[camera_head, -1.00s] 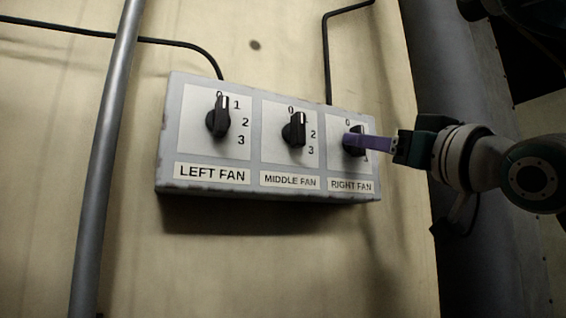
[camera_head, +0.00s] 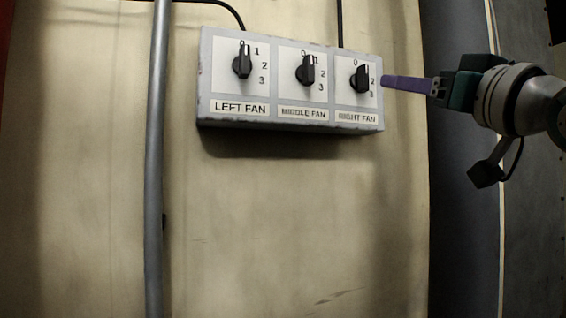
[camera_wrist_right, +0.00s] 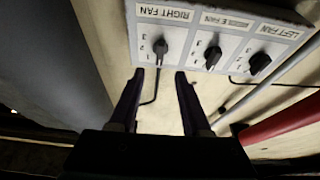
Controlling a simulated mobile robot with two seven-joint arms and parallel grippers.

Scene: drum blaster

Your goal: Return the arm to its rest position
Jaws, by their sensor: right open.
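My right gripper (camera_head: 388,83) has purple fingers and comes in from the right in the head view. Its tips are just right of the right fan knob (camera_head: 361,78), apart from it. In the right wrist view the gripper (camera_wrist_right: 158,78) has its two fingers spread with nothing between them, and the right fan knob (camera_wrist_right: 161,48) lies beyond the tips. The grey control box (camera_head: 290,123) also carries a middle fan knob (camera_head: 305,70) and a left fan knob (camera_head: 242,63). My left gripper is not in view.
A vertical grey pipe (camera_head: 156,180) runs left of the box on the beige wall panel (camera_head: 290,230). Black cables leave the box top. A dark column (camera_head: 459,220) stands right of the panel. A red bar (camera_wrist_right: 285,122) shows in the right wrist view.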

